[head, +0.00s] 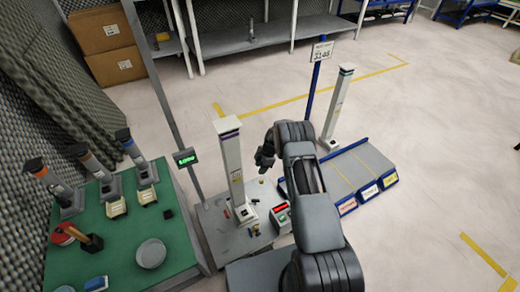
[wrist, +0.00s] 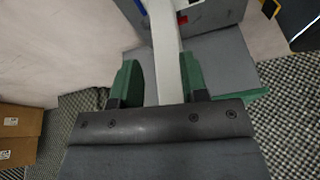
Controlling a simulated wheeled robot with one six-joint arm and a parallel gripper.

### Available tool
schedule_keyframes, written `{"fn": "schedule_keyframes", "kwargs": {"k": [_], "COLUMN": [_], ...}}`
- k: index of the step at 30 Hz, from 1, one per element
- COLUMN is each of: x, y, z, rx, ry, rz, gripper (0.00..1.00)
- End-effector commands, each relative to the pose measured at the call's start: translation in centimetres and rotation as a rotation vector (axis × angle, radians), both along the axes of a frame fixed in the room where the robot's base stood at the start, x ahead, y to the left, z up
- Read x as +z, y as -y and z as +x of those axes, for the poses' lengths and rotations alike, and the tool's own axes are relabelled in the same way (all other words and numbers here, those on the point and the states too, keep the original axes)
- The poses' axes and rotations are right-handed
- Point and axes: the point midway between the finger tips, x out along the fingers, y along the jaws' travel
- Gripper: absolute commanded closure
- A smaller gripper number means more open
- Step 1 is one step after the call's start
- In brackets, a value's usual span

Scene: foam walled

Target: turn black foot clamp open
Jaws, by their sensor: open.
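My gripper (head: 265,157) is just right of the post in the head view, well above the foot. In the wrist view my gripper (wrist: 158,82) has its green fingers apart. A pale post (wrist: 165,45) shows in the gap between them; I cannot tell whether it lies between or beyond the fingers. No clamp can be made out in the wrist view.
A green table (head: 115,235) with tilted tubes and a dish (head: 151,253) is at left. A red-display box (head: 282,217) stands right of the foot. A grey ramp (head: 345,172) and second white post (head: 337,105) are further right.

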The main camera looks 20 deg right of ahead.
Motion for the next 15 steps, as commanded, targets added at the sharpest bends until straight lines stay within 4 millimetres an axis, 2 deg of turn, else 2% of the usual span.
{"fn": "schedule_keyframes", "kwargs": {"k": [1, 6, 15], "x": [1.6, 4.9, 9.1], "y": [-0.1, -0.2, -0.4], "z": [0.1, 0.3, 0.2], "rx": [-0.014, -0.067, -0.136], "ry": [0.0, -0.01, -0.02], "rz": [-0.005, -0.02, -0.04], "gripper": [0.6, 0.6, 0.6]}}
